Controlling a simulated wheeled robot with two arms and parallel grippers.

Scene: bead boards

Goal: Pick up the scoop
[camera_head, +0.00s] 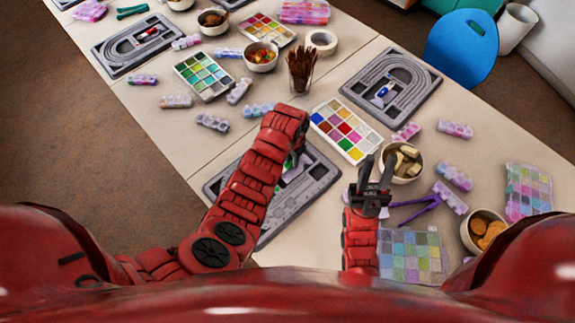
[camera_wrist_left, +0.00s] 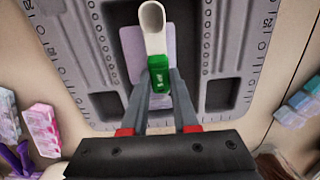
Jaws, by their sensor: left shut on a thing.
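The scoop shows in the left wrist view with a white rounded end (camera_wrist_left: 152,22) and a green handle (camera_wrist_left: 159,70). My left gripper (camera_wrist_left: 161,80) is shut on the green handle. The scoop is over a lavender patch in the middle of the grey bead board (camera_wrist_left: 70,45); I cannot tell whether it still touches the board. In the head view my left gripper (camera_head: 294,160) is above this board (camera_head: 322,172), and my arm hides most of the scoop. My right gripper (camera_head: 373,184) is open and empty, to the right of the board.
A palette of coloured squares (camera_head: 349,131), a cup of brown sticks (camera_head: 301,72) and a bowl of pale pieces (camera_head: 402,162) stand around the board. Purple tweezers (camera_head: 413,210) lie right of my right gripper. Another grey board (camera_head: 392,88) lies further back.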

